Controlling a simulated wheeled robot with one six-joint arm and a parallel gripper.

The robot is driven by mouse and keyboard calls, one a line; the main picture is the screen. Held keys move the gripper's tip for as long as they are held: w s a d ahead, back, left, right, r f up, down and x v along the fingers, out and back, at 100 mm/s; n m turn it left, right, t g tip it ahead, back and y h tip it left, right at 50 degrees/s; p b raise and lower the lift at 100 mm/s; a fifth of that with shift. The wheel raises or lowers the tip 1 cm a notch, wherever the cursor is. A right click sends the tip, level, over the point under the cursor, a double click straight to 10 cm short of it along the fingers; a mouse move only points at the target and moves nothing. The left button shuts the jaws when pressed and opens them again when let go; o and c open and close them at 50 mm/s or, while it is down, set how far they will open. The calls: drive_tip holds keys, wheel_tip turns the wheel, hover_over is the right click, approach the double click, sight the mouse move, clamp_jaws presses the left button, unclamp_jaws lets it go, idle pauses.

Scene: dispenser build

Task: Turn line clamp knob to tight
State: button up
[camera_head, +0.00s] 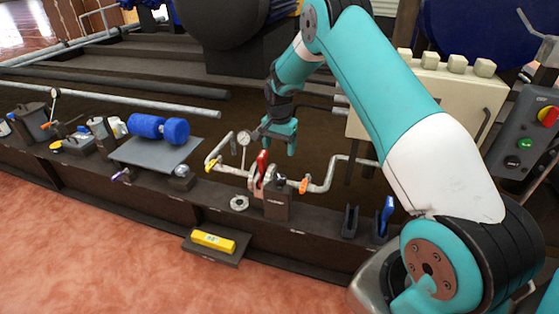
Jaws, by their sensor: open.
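My gripper (276,143) is open and empty. Its fingers point down, and in the picture it is just above a dark clamp-like block (277,203) on the long dark bench. A red upright handle (262,163) stands at the block's left, below the gripper fingers. A small orange piece (304,186) sits on the pipe at the block's right. I cannot tell which of these parts is the line clamp knob, nor how far it is turned. The gripper appears apart from the red handle.
A pipe (340,165) runs behind the block, with a round gauge (244,140) to the left. A metal ring (239,203) lies on the bench. A blue-handled tool (386,215) stands at right. A yellow block (213,240) is on a low front ledge.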

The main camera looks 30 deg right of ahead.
drive_tip(key=shift+r, duration=2.2)
drive_tip(key=s+a+r+n+y, duration=0.1)
drive_tip(key=s+a+r+n, duration=0.35)
drive_tip(key=a+r, duration=0.3)
drive_tip(key=s+a+r+n+y, duration=0.1)
drive_tip(key=s+a+r+n, duration=0.3)
drive_tip(key=s+a+r, duration=0.3)
drive_tip(key=s+a+r+n+y, duration=0.15)
drive_tip(key=s+a+n, duration=0.25)
drive_tip(key=s, duration=0.5)
drive_tip(key=s+a+r+n, duration=0.2)
drive_tip(key=s+a+n, duration=0.15)
drive_tip(key=s, duration=0.45)
drive_tip(key=s+a+r+n+y, duration=0.1)
drive_tip(key=s+a+r+n, duration=0.2)
drive_tip(key=s, duration=0.6)
wheel_tip(320, 180, up, 17)
drive_tip(key=w+a+p, duration=0.1)
drive_tip(key=p, duration=1.8)
drive_tip(key=shift+w+r, duration=0.15)
drive_tip(key=shift+r, duration=0.05)
drive_tip(key=shift+a, duration=0.1)
